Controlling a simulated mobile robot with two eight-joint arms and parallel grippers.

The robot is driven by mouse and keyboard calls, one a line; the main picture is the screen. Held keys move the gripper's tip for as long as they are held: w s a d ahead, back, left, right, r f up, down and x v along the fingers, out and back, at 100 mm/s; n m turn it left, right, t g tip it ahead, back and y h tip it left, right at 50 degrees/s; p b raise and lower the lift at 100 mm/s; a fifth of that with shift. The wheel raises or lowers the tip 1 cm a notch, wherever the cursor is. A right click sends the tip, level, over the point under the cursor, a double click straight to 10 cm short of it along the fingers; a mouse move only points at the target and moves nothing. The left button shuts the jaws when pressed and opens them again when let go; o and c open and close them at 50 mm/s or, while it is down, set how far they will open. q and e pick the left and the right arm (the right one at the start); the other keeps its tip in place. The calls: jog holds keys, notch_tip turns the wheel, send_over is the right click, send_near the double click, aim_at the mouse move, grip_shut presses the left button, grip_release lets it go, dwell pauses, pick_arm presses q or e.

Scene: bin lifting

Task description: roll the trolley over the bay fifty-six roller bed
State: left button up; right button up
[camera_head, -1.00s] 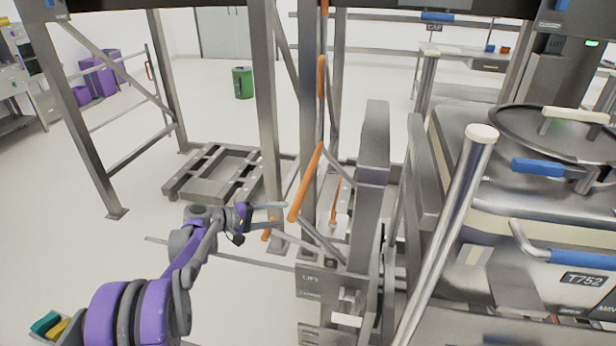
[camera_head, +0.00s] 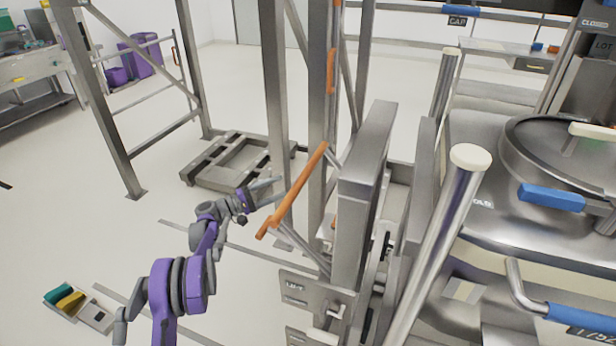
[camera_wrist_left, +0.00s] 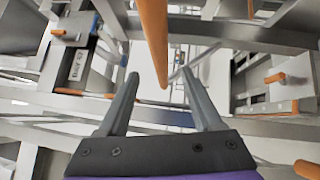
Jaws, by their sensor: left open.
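My left gripper (camera_head: 281,190) is open and empty, just left of a slanted orange handle bar (camera_head: 299,187) on a grey metal lift frame. In the left wrist view the orange bar (camera_wrist_left: 154,38) runs down to between the two open fingers (camera_wrist_left: 160,76); I cannot tell whether they touch it. The lift frame has a plate marked "LIFT" (camera_head: 308,290). A steel vessel (camera_head: 480,215) with a round lid and blue handles stands at right, with a label partly cut off. I cannot identify the bay fifty-six roller bed. My right gripper is out of view.
A low grey slatted frame (camera_head: 205,172) lies on the floor behind my left gripper, between tall steel posts (camera_head: 105,110). A steel post with a cream cap (camera_head: 443,230) stands before the vessel. Open floor (camera_head: 60,220) lies at left. A small tray (camera_head: 85,318) is at lower left.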

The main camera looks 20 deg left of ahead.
aim_at(303, 178)
pick_arm(q)
jog(key=p+x, duration=0.1)
jog(key=x, duration=0.8)
jog(key=shift+w+d, duration=0.2)
jog(key=shift+d, duration=0.05)
grip_shut()
dwell(1.0)
